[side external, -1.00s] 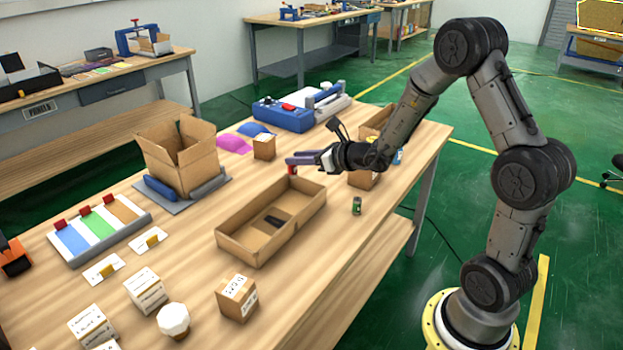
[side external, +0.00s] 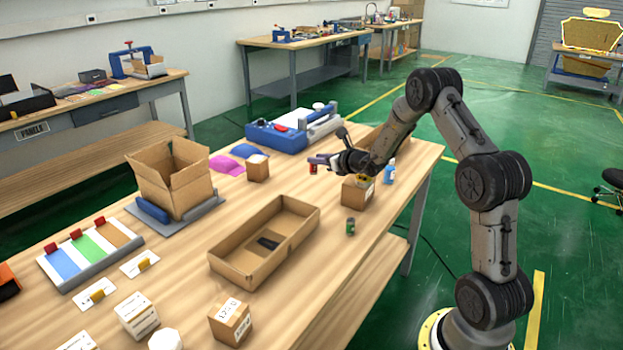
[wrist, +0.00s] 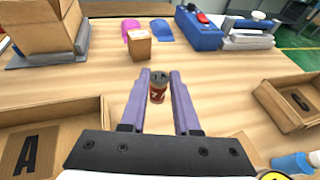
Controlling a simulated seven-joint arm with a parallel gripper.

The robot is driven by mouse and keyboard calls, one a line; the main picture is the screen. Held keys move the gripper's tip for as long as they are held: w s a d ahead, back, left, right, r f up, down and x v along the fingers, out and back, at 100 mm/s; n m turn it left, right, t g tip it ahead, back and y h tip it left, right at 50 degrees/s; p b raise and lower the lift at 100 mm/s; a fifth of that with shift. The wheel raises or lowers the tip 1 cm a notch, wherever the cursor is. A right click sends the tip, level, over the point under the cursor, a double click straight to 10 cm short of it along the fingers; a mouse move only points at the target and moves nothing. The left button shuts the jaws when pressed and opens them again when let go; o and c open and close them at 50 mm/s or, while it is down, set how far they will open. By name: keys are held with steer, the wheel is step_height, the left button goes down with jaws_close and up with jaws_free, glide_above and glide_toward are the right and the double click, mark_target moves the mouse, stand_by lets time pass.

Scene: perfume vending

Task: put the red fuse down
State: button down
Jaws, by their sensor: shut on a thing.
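The red fuse (side external: 313,169) is a small dark-red cylinder with a grey top. It also shows in the wrist view (wrist: 157,93), upright between my purple fingertips. My gripper (side external: 315,163) is shut on it, beyond the far end of the cardboard tray marked A (side external: 228,269). In the wrist view my gripper (wrist: 157,86) has bare wooden tabletop around the fuse. I cannot tell whether the fuse's base touches the table.
Tray A (wrist: 95,105) lies left in the wrist view, and a C-marked tray (wrist: 262,92) right. A small carton (wrist: 139,46), pink (wrist: 131,26) and blue (wrist: 162,28) pieces and a blue machine (wrist: 200,32) stand beyond.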

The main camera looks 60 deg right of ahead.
steer(key=shift+w+d+f, duration=0.4)
steer(key=shift+w+f, duration=0.3)
steer(key=shift+f, duration=0.8)
steer(key=shift+w+d+f, duration=0.4)
steer(key=shift+w+f, duration=0.35)
steer(key=shift+f, duration=0.7)
steer(key=shift+w+d+f, duration=0.4)
steer(key=shift+w+f, duration=0.3)
steer(key=shift+f, duration=0.8)
steer(key=shift+f, duration=0.5)
